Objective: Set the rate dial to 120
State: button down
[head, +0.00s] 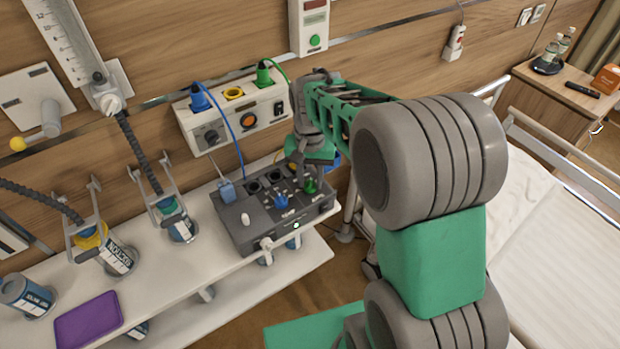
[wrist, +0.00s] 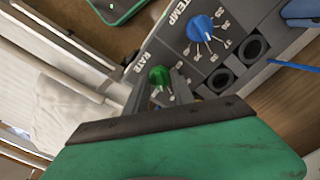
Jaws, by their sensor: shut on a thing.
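The grey control unit (head: 239,228) stands on the white shelf near the wall. Its green rate dial (head: 311,186) is at the right end of the top face, and my gripper (head: 309,178) reaches down over it. In the wrist view the green dial (wrist: 159,76) sits beside the word RATE, and my gripper (wrist: 166,92) is shut on it. The fingers and palm hide part of its scale, so I cannot read its setting. The blue temp dial (wrist: 200,28) lies next to it with numbers around it; it also shows in the head view (head: 281,201).
A wall panel (head: 205,130) with blue and green plugs is behind the unit. Canisters (head: 117,258) and a purple tray (head: 88,320) are on the shelf to the left. The bed (head: 540,235) is at right, with a bedside cabinet (head: 555,93) behind.

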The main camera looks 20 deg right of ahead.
aim_at(310, 182)
jog(key=m, duration=0.5)
jog(key=shift+m, duration=0.3)
dwell(0.4)
jog(key=c, duration=1.1)
grip_release()
notch_tip(310, 182, up, 8)
jog(key=shift+f+b, duration=0.1)
jog(key=shift+b, duration=0.5)
